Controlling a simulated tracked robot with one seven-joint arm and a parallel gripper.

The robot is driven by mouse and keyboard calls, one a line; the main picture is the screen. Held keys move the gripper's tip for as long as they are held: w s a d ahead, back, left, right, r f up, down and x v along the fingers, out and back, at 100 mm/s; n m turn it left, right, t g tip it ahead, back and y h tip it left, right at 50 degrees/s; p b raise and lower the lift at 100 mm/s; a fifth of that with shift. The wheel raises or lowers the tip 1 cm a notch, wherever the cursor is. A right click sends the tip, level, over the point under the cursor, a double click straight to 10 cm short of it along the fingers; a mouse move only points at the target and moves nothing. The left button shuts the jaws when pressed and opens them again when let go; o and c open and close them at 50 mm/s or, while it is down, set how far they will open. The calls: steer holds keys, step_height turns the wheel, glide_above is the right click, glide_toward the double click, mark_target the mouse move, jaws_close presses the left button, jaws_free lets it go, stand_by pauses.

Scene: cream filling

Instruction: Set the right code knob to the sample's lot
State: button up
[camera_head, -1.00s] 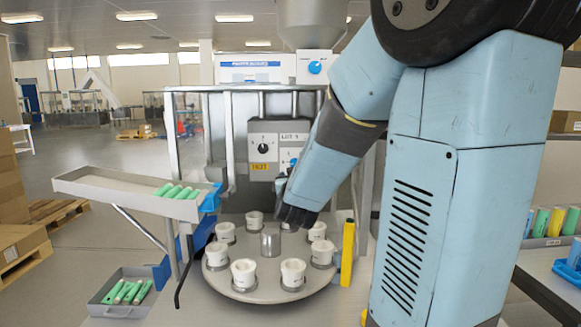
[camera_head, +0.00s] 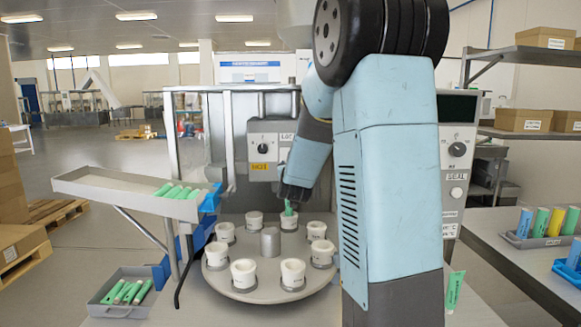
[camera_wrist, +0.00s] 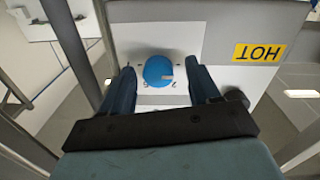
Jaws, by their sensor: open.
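The blue code knob (camera_wrist: 158,70) is in the wrist view, on a white plate with small digits around it and a pale pointer mark on its lower right. My gripper (camera_wrist: 163,84) is open, with one dark finger on each side of the knob. Whether the fingers touch it I cannot tell. In the head view my gripper (camera_head: 291,190) is in front of the grey control panel (camera_head: 255,131), and my arm hides the blue knob. A green piece (camera_head: 288,208) shows just below the gripper, at a cup; I cannot tell whether it is the sample.
A black knob (camera_head: 264,148) and a yellow HOT label (camera_head: 259,167) are left of my arm. Below is a round turntable (camera_head: 258,294) with several white cups. A tray (camera_head: 120,190) with green tubes is left. A sealing unit (camera_head: 456,160) stands right.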

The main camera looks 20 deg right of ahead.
steer(key=shift+w, duration=0.1)
steer(key=shift+c, duration=0.4)
steer(key=c, duration=0.9)
steer(key=shift+a, duration=0.35)
steer(key=shift+c, duration=0.2)
steer(key=shift+d, duration=0.2)
steer(key=shift+d+r+m+y, duration=0.1)
steer(key=shift+m+y, duration=0.05)
steer(key=shift+m, duration=2.7)
steer(key=shift+r+m+y, duration=0.1)
steer(key=shift+m+y, duration=0.05)
steer(key=shift+m, duration=2.7)
